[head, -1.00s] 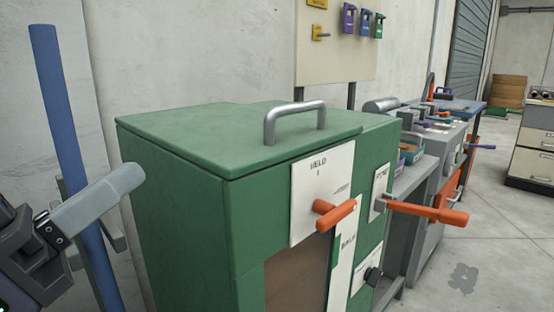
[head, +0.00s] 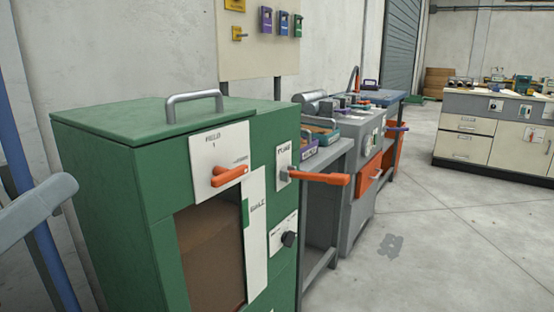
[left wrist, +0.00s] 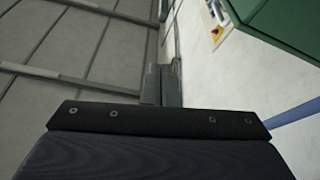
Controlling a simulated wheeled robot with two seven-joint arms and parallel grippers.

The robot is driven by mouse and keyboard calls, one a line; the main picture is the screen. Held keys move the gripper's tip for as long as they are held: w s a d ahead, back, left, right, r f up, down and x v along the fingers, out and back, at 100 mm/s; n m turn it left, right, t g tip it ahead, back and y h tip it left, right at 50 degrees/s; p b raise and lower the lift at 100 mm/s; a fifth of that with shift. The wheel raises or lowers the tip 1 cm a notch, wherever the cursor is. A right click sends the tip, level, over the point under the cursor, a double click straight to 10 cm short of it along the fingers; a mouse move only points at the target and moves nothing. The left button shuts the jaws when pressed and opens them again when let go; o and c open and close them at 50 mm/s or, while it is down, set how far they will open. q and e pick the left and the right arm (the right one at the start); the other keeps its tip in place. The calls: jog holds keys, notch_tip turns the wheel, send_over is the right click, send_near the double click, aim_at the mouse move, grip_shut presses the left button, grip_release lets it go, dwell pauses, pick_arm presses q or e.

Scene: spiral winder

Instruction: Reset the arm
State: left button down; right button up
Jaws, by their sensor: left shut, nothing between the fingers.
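My left gripper (head: 60,188) shows at the left edge of the head view as a grey finger pointing right. It is shut and empty. It is in front of the blue post and left of the green machine (head: 110,215), and nothing is held in it. In the left wrist view, the dark wrist housing fills the bottom, and the closed grey fingers (left wrist: 163,85) show above it. A corner of the green machine (left wrist: 285,30) is at the upper right there. My right gripper is not in view.
The green machine has a metal lid handle (head: 194,104) and two orange levers (head: 229,176), (head: 320,178). A blue post (head: 38,200) stands at the left. A bench (head: 335,160) and grey machine (head: 362,150) stand behind. Drawer cabinets (head: 490,140) are at the right, with clear floor in front.

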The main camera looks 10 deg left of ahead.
pick_arm(q)
jog(key=w+f+n+g+y, duration=0.1)
jog(key=w+f+g+y, duration=0.2)
jog(key=f, duration=0.7)
jog(key=w+f+g, duration=0.4)
jog(key=w+f, duration=0.1)
jog(key=f, duration=0.5)
jog(key=s+f+n+g+y, duration=0.1)
jog(key=s+f+g, duration=0.25)
jog(key=f, duration=0.65)
jog(key=s+f+n+g, duration=0.15)
jog(key=f+g, duration=0.25)
jog(key=f, duration=0.6)
notch_tip(320, 180, up, 39)
jog(key=p, duration=3.8)
jog(key=shift+d, duration=0.2)
jog(key=shift+w+m, duration=0.1)
jog(key=shift+m, duration=0.15)
